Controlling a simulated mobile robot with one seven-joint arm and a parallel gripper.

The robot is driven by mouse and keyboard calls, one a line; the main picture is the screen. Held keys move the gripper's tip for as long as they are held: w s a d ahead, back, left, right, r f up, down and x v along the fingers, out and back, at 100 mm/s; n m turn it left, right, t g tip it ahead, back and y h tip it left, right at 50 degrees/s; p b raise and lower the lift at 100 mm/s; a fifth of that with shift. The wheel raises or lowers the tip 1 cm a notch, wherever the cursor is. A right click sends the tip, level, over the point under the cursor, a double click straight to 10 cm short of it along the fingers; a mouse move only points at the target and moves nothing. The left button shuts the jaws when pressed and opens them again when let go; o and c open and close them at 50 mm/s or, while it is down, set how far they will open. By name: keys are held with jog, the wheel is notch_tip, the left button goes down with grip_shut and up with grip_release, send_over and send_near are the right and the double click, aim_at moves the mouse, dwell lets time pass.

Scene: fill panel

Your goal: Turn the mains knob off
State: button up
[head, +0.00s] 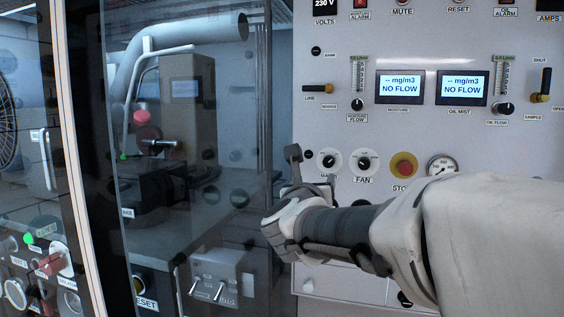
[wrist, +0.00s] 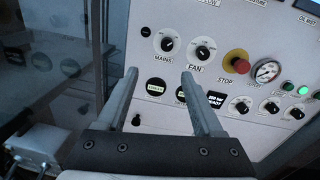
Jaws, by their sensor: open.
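The mains knob (head: 328,160) is a black knob on a white round dial, low on the light panel, with its label partly hidden by my gripper in the head view. In the wrist view the mains knob (wrist: 166,43) shows fully above its "MAINS" label; I cannot tell its exact setting. My gripper (head: 311,168) is open and empty, just left of and below the knob in the head view. In the wrist view my gripper (wrist: 160,75) has its fingers spread, with the knob beyond and above the gap between the tips, not between them.
The similar fan knob (wrist: 203,51) sits just right of the mains knob. A red stop button (wrist: 237,62) on yellow and a pressure gauge (wrist: 266,71) are further right. Black round buttons (wrist: 155,88) lie below. A glass door (head: 190,240) stands left of my gripper.

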jog(key=m+h, duration=0.1)
jog(key=m, duration=0.1)
jog(key=p, duration=0.5)
send_near(328, 164)
jog(key=x, duration=0.9)
jog(key=shift+w+d, duration=0.1)
jog(key=shift+w, duration=0.1)
grip_shut()
